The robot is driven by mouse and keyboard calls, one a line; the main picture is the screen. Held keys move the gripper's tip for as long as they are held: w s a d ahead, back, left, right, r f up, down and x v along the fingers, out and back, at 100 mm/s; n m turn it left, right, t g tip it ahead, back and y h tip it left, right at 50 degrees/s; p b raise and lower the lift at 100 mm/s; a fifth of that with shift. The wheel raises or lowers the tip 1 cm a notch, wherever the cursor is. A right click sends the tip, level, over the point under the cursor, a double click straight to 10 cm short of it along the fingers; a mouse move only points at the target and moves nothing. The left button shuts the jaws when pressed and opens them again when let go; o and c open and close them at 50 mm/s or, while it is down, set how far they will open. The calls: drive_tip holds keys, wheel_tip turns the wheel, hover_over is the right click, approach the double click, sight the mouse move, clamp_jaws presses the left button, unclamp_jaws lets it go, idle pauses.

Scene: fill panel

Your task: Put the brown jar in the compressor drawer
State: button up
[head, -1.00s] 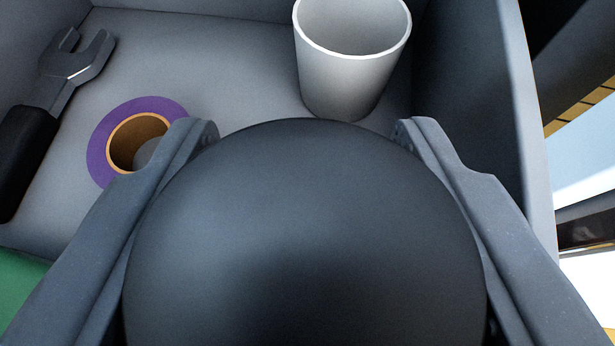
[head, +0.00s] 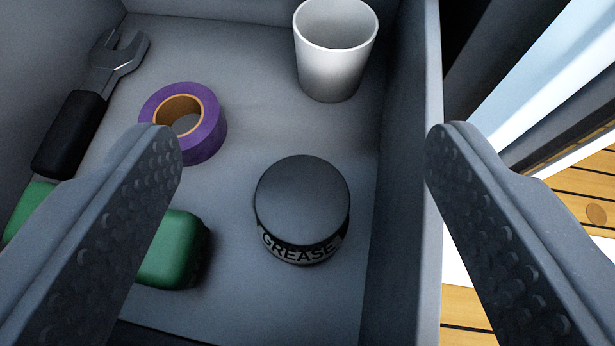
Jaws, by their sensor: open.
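A dark grey, almost black jar (head: 302,208) with a "GREASE" label stands upright on the drawer floor, near the right wall. It does not look brown here, and no other jar is in view. The grey drawer (head: 405,200) is open, with its floor and side walls showing. My gripper (head: 303,140) is open and empty. Its fingers are spread wide above the drawer, one on each side of the jar and apart from it. The right finger overlaps the drawer's right wall in the picture.
A white cup (head: 334,60) stands at the back right of the drawer. A purple tape roll (head: 205,132), a wrench (head: 75,130) and a green object (head: 170,250), partly hidden by my left finger, lie to the left. Wooden planks (head: 590,200) show outside, right.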

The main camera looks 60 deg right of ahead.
drive_tip(key=p+v, duration=0.1)
drive_tip(key=v, duration=0.5)
drive_tip(key=shift+s+a+r, duration=0.2)
drive_tip(key=shift+a, duration=0.1)
